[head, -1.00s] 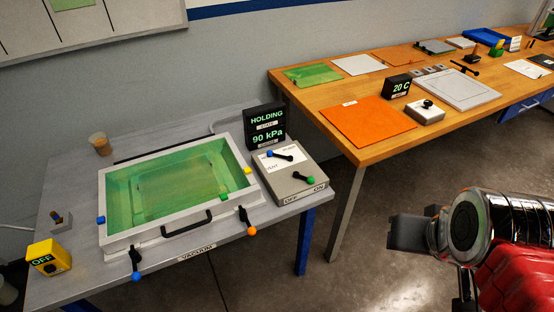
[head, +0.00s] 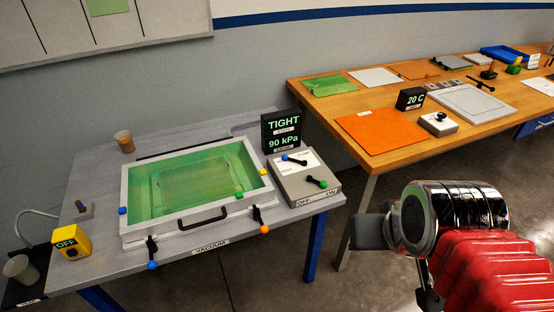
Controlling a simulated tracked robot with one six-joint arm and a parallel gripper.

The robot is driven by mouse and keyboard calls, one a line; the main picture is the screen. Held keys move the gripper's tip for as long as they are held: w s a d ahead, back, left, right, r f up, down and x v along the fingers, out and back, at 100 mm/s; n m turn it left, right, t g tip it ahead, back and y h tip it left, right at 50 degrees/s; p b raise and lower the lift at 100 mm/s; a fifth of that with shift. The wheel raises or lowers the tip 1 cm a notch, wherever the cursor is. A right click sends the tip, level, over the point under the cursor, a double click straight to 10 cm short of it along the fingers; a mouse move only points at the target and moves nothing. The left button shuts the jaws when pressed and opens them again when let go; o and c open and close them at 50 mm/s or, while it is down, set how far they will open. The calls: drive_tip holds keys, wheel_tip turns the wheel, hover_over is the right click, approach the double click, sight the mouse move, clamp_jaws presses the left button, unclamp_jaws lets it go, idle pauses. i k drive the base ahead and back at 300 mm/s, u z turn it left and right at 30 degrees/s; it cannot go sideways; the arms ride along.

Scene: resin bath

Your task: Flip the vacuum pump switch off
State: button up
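A grey control box (head: 307,189) stands at the right end of the grey bench, with OFF and ON marked on its front edge. Its lower lever with a green knob (head: 323,184) points right, toward the ON side. A second lever with a blue knob (head: 285,157) sits on the white plate behind it. A black display (head: 283,130) behind the box reads TIGHT and 90 kPa. My gripper (head: 372,232) is at the right, in front of and apart from the box. Its fingers are partly hidden by the wrist, so its opening is unclear.
A white-framed bath (head: 168,233) with green inside fills the bench's middle. Levers with blue (head: 152,266) and orange (head: 264,229) knobs hang at its front. A yellow box (head: 72,243) reads OFF.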

sight(323, 185)
drive_tip(key=u, duration=0.3)
drive_tip(key=i, duration=0.95)
drive_tip(key=u, duration=0.05)
